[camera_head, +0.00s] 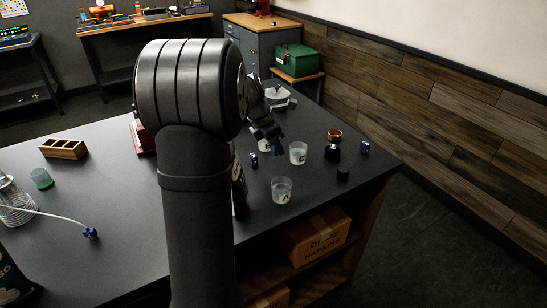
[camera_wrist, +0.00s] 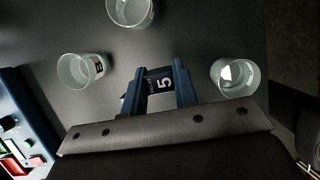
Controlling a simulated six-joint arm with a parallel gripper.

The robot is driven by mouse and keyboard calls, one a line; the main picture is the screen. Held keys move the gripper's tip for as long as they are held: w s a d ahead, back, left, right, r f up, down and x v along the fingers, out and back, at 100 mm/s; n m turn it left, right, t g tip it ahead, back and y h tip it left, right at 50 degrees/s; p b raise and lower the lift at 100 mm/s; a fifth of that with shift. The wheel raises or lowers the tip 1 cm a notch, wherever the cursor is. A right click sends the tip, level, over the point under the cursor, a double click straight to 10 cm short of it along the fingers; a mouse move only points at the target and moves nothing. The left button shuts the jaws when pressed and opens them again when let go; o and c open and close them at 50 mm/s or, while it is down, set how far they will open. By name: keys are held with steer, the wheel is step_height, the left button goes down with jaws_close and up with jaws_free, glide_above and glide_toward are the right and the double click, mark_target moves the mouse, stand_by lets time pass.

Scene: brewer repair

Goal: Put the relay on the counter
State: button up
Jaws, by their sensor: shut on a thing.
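My gripper (camera_wrist: 158,72) is shut on a small dark relay (camera_wrist: 161,84) with a white "5" on its face, seen between the two dark blue fingers in the wrist view. In the head view my gripper (camera_head: 272,134) points down over the right part of the dark counter (camera_head: 115,210), among clear cups. The held relay cannot be made out surely there. I cannot tell whether it touches the counter. A small dark blue block (camera_head: 253,160) shows just left of and below the fingers; I cannot tell whether it is the held relay.
Clear cups stand close by: one labelled A (camera_head: 282,190), another (camera_head: 298,152), and one partly behind the fingers (camera_head: 263,147). A wooden tray (camera_head: 64,149) stands left.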

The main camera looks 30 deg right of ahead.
step_height(320, 180, up, 2)
steer(key=shift+w+a, duration=0.2)
steer(key=shift+a, duration=0.05)
steer(key=w+a+r+n+t, duration=0.1)
steer(key=w+a+n, duration=0.3)
steer(key=a, duration=0.7)
steer(key=w+a+r+n+t+y, duration=0.1)
steer(key=w+a+n, duration=0.1)
steer(key=w+a, duration=0.6)
steer(key=w+a+r+n+t, duration=0.1)
steer(key=w+a+n, duration=0.1)
steer(key=a, duration=1.1)
steer(key=s+a+r+n+t+y, duration=0.15)
steer(key=a+n, duration=0.45)
steer(key=a, duration=1.9)
steer(key=s+a+r+n+y, duration=0.1)
steer(key=s+a+n, duration=0.2)
steer(key=s+a, duration=0.55)
steer(key=s+a+r+n+y, duration=0.1)
steer(key=s+a+n, duration=0.3)
steer(key=a, duration=0.8)
steer(key=s+a+r+n+y, duration=0.1)
steer(key=s+a+n+y, duration=0.1)
steer(key=s+a, duration=0.7)
steer(key=f, duration=0.5)
steer(key=w+f, duration=0.1)
steer(key=f, duration=1.1)
steer(key=shift+w+a+f, duration=0.15)
steer(key=shift+w+a, duration=0.1)
steer(key=shift+w, duration=0.05)
